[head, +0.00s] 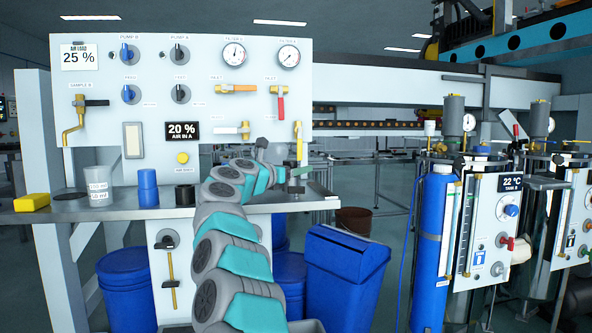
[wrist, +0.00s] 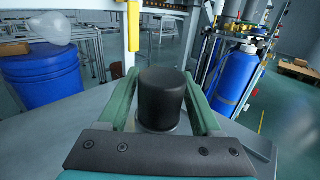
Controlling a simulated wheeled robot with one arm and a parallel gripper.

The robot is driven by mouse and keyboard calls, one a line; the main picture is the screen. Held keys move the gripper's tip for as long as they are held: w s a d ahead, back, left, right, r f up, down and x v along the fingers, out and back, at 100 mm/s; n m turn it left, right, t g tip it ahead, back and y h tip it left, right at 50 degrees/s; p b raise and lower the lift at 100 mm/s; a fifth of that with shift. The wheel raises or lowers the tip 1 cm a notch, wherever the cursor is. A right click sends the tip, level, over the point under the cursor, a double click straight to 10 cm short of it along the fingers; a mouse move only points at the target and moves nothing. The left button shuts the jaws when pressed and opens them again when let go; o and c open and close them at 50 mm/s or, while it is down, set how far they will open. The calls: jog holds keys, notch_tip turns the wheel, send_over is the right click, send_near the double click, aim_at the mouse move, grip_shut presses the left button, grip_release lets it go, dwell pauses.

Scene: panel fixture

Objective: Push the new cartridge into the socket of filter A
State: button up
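In the wrist view, a black cylinder (wrist: 162,97) stands upright between the green fingers of my gripper (wrist: 162,76). The fingertips meet its sides near the top, and the gripper looks shut on it. Grey metal shows around its lower end; how deep it sits there is hidden. A blue cylinder (head: 148,189) stands on the shelf to the left. I cannot read a filter A label.
The metal shelf (head: 110,210) also carries a yellow block (head: 32,202), a low black piece (head: 70,194) and a white cup (head: 98,184). The panel (head: 205,60) with valves and gauges rises behind. A blue bin (head: 342,262) stands below right. A blue gas cylinder (head: 432,245) stands farther right.

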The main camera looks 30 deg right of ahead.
jog(key=shift+o, duration=1.1)
jog(key=shift+s+a+f+b, duration=0.15)
jog(key=shift+a+b, duration=0.2)
jog(key=shift+a, duration=0.25)
jog(key=b+v, duration=0.1)
jog(key=v, duration=0.5)
jog(key=shift+s+a+b, duration=0.15)
jog(key=shift+a+b, duration=0.05)
jog(key=shift+b, duration=0.1)
